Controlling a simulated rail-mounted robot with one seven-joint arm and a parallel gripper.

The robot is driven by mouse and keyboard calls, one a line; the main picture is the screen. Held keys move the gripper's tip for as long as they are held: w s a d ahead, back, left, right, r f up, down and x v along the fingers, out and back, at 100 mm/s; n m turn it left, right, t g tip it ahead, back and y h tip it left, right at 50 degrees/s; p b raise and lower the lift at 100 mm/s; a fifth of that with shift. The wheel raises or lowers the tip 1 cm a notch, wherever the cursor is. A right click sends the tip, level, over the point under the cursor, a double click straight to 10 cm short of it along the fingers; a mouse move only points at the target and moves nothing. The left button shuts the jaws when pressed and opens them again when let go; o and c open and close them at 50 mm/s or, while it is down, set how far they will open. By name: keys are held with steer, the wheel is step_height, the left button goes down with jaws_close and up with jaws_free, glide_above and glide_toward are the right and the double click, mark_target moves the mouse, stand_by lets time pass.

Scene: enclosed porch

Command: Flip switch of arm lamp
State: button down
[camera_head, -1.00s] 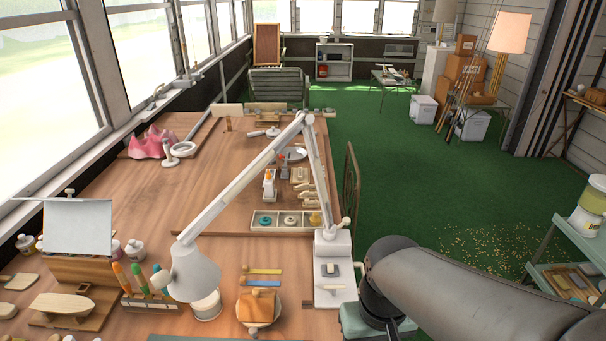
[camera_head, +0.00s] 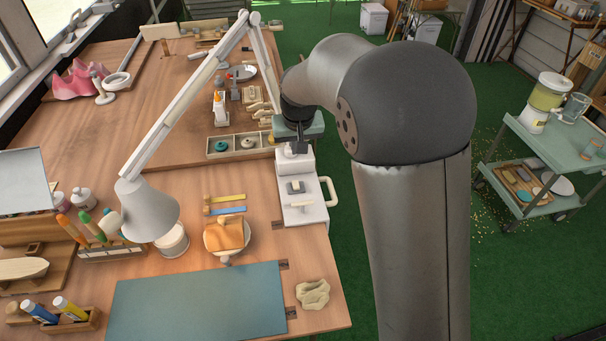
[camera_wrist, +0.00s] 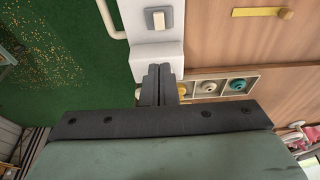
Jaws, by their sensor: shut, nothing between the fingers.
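The white arm lamp has its bell shade (camera_head: 150,212) over the bench at the left and a jointed arm rising to an elbow at the top. Its white base (camera_head: 304,212) stands at the bench's right edge. A grey switch plate with a small rocker (camera_head: 295,187) sits on top of the base. The switch also shows in the wrist view (camera_wrist: 158,19), beyond my fingertips. My gripper (camera_head: 299,148) is shut and empty, over the rear part of the base and apart from the switch. The wrist view shows the closed fingers (camera_wrist: 158,72); the gap to the base is hard to judge.
A handle (camera_head: 331,191) sticks out at the base's right side. A divided tray of discs (camera_head: 240,146) lies close behind and left. A blue-green mat (camera_head: 197,303) and a beige lump (camera_head: 313,294) lie in front.

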steer(key=p, duration=0.1)
glide_toward(295, 181)
steer(key=x, duration=0.5)
steer(key=shift+w, duration=0.2)
steer(key=shift+f, duration=0.7)
